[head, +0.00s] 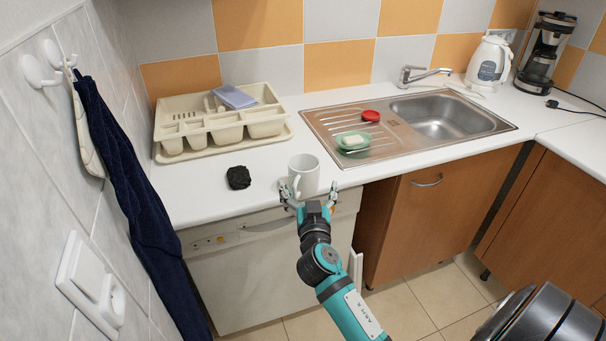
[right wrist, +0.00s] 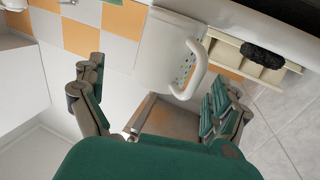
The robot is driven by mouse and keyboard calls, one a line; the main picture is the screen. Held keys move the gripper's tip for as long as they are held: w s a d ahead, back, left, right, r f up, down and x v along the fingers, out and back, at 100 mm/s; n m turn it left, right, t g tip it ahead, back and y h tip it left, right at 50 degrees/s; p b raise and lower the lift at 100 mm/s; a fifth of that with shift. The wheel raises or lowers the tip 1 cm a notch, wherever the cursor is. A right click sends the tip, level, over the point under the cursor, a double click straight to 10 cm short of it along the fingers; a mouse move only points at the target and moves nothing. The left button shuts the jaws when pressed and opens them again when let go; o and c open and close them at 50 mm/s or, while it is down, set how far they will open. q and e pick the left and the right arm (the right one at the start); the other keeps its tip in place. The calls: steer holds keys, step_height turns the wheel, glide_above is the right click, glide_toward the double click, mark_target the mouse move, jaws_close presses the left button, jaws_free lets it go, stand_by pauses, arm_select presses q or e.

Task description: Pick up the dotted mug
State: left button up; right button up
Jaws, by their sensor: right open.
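A white mug (head: 304,176) stands upright near the front edge of the white counter, its handle toward the left front. Dots on its outer side cannot be made out in the head view. My right gripper (head: 308,190) is open at the counter's front edge, one finger on each side of the mug's lower part. In the right wrist view the mug (right wrist: 163,48) lies ahead between the spread fingers of the gripper (right wrist: 153,82), with its handle toward the right finger. Whether a finger touches the mug cannot be told. My left gripper is not in view.
A black crumpled lump (head: 238,178) lies left of the mug. A beige dish rack (head: 222,142) with a blue cloth (head: 234,97) stands behind. The steel sink (head: 447,116) is at right; its drainboard carries a green dish with a sponge (head: 353,141) and a red item (head: 371,116).

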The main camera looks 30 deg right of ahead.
mark_target(305, 179)
steer(key=shift+w+d, duration=0.15)
steer(key=shift+w, duration=0.1)
steer(key=x, duration=0.1)
steer(key=p+x, duration=0.2)
steer(key=x, duration=0.1)
steer(key=shift+w+a+r, duration=0.2)
steer(key=shift+w+r, duration=0.05)
steer(key=shift+r, duration=0.15)
steer(key=shift+w+d+f, duration=0.15)
steer(key=shift+w+d, duration=0.05)
steer(key=shift+w, duration=0.15)
steer(key=shift+c, duration=1.2)
steer(key=c, duration=1.2)
steer(key=shift+c, duration=0.2)
